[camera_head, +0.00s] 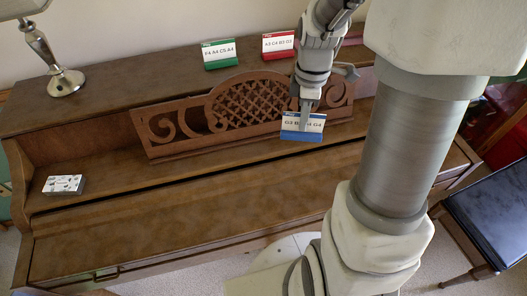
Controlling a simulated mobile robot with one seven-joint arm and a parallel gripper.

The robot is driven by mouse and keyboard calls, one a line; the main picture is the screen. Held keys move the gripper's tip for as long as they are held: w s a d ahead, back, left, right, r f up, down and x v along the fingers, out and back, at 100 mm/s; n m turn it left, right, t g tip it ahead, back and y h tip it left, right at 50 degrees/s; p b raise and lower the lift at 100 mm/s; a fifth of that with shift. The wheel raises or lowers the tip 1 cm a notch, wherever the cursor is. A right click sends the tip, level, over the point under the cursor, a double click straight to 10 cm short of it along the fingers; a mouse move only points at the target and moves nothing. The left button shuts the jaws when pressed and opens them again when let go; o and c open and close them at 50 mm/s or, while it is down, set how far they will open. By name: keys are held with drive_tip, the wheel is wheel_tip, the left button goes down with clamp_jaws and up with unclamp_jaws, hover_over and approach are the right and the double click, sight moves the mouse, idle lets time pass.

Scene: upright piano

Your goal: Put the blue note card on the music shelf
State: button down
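The blue note card (302,136) is white with a blue lower band and dark note letters. It is upright at the right part of the piano, in front of the carved music rack (243,103). My gripper (304,119) points down at the card from above, and a finger covers the middle of its lettering. The fingers appear closed on the card, with the far finger hidden behind it. The music shelf (215,146) is the wooden ledge along the foot of the rack. I cannot tell whether the card's lower edge touches the ledge.
A green note card (219,54) and a red note card (278,44) stand on the piano top. A lamp (62,76) is at the top left. A small white box (64,185) lies at the left. The closed key lid (180,224) is clear. A dark bench (490,218) is at right.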

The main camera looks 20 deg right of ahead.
sight(314, 137)
drive_tip(key=s+d+n+b, duration=0.1)
drive_tip(key=n, duration=0.1)
drive_tip(key=s+d+n+b, duration=0.1)
drive_tip(key=n, duration=0.1)
drive_tip(key=shift+s+f, duration=0.3)
drive_tip(key=shift+f, duration=0.1)
drive_tip(key=shift+w+a+f+b, duration=0.2)
drive_tip(key=shift+w+a+f, duration=0.55)
drive_tip(key=shift+w+f, duration=1.05)
drive_tip(key=shift+w+a+f+b, duration=0.2)
drive_tip(key=shift+w+a+f, duration=0.6)
drive_tip(key=shift+w+f, duration=0.95)
drive_tip(key=shift+w+a+f+b, duration=0.2)
drive_tip(key=shift+w+a+f, duration=0.55)
drive_tip(key=shift+w+f, duration=1.05)
drive_tip(key=shift+s+f, duration=0.1)
drive_tip(key=shift+f, duration=0.2)
drive_tip(key=c, duration=1.1)
unclamp_jaws()
drive_tip(key=shift+o, duration=0.2)
drive_tip(key=shift+r, duration=0.1)
